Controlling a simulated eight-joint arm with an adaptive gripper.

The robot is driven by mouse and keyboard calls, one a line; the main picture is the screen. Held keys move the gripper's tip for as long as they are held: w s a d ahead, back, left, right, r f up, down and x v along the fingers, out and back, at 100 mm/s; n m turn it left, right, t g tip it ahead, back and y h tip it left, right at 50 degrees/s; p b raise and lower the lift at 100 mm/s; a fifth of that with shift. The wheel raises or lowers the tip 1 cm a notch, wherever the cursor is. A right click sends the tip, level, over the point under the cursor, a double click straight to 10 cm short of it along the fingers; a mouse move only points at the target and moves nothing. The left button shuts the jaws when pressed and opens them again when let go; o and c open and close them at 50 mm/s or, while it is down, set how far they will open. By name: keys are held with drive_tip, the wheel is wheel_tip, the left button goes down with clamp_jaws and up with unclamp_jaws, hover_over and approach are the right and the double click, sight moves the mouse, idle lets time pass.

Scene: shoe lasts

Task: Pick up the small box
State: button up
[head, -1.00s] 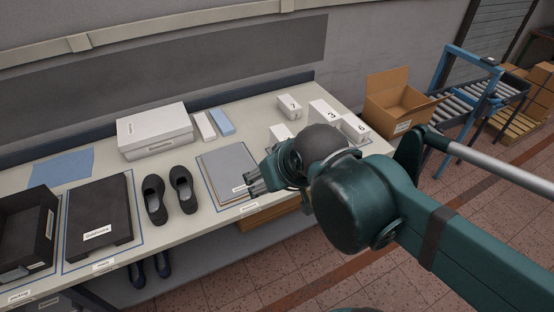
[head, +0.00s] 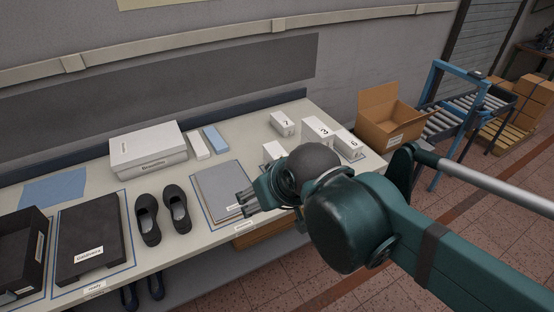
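Several small white boxes stand at the right end of the table. One is marked 7 (head: 283,123), one 3 (head: 318,131) and one 6 (head: 348,144). Another small white box (head: 273,151) is partly hidden behind my arm, and its number cannot be read. I cannot tell which box the task means. My gripper (head: 245,204) is in front of these boxes and to their left, over the front edge of a grey board. Its fingers look apart, with nothing between them.
The grey board (head: 213,185) lies flat on the table (head: 110,190). A large white shoebox (head: 148,148), a narrow white box (head: 197,145) and a narrow blue box (head: 216,139) are at the back. Black shoes (head: 148,219) stand left. An open carton (head: 386,122) is beyond the table's right end.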

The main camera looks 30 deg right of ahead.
drive_tip(key=shift+w, duration=0.1)
drive_tip(key=g+p, duration=0.3)
hover_over(278, 154)
drive_tip(key=s, duration=0.2)
wheel_tip(278, 154, down, 16)
drive_tip(key=shift+a+f, duration=0.1)
drive_tip(key=shift+a, duration=0.05)
drive_tip(key=shift+w+d+f, duration=0.1)
drive_tip(key=shift+d+f, duration=0.1)
drive_tip(key=shift+f, duration=0.1)
idle(0.4)
drive_tip(key=shift+x, duration=1.25)
